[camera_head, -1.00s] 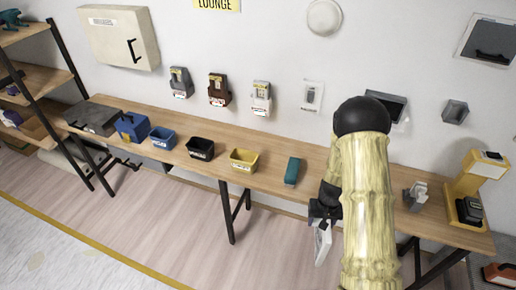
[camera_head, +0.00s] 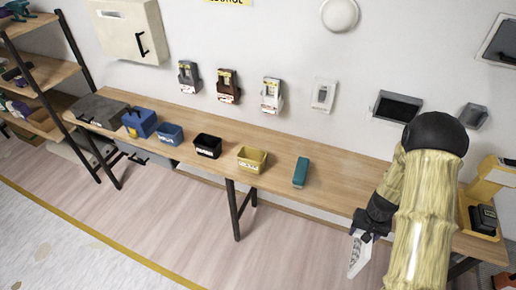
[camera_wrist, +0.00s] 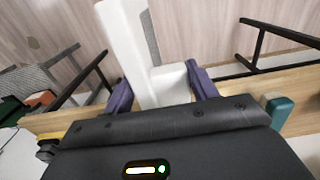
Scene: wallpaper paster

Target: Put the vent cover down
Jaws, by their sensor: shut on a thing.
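My gripper (camera_head: 364,236) is shut on the vent cover (camera_head: 357,257), a white piece hanging just off the front edge of the table (camera_head: 330,188). In the wrist view, the purple fingers of my gripper (camera_wrist: 160,88) clasp the white cover (camera_wrist: 125,40) from both sides near its block-like end. A grey strip, perhaps slats, runs along one side. The cover tilts up and away from the gripper over the wooden floor. It touches neither table nor floor, as far as I can tell.
On the table stand a teal block (camera_head: 301,172), a yellow bin (camera_head: 252,159), a black bin (camera_head: 207,146) and a blue bin (camera_head: 170,134). A yellow device (camera_head: 484,200) is at the right end. Bare tabletop lies right of the teal block.

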